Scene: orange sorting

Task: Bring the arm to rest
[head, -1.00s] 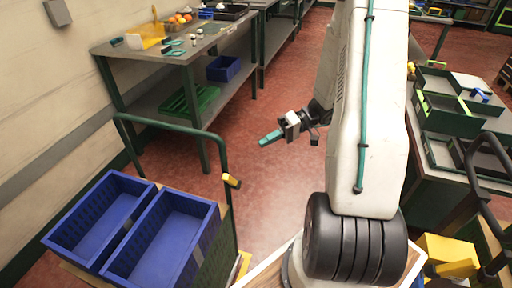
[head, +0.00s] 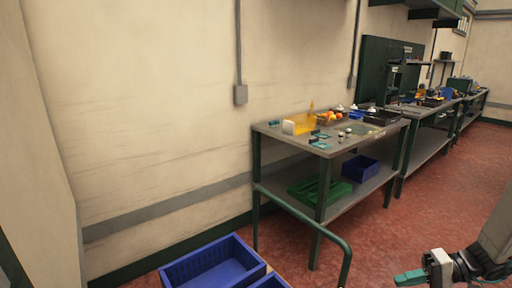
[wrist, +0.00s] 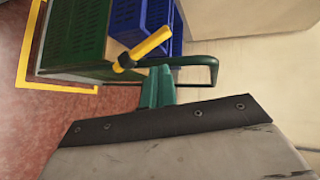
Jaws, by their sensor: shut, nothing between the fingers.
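My gripper (head: 410,277) shows at the bottom right of the head view, at the end of my arm. Its teal fingers are shut with nothing between them, held in the air above the red floor. In the wrist view the closed teal fingers (wrist: 158,88) point toward a dark green cart handle (wrist: 195,61), which appears just beyond them. I cannot tell how far apart they are. Most of my arm is outside the head view.
A workbench (head: 280,131) against the wall carries oranges (head: 328,116) and a yellow holder (head: 299,123). Its lower shelf holds a green crate (head: 318,192) and a blue bin (head: 360,168). Blue crates (head: 213,262) stand at the bottom. Red floor (head: 445,195) is open at right.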

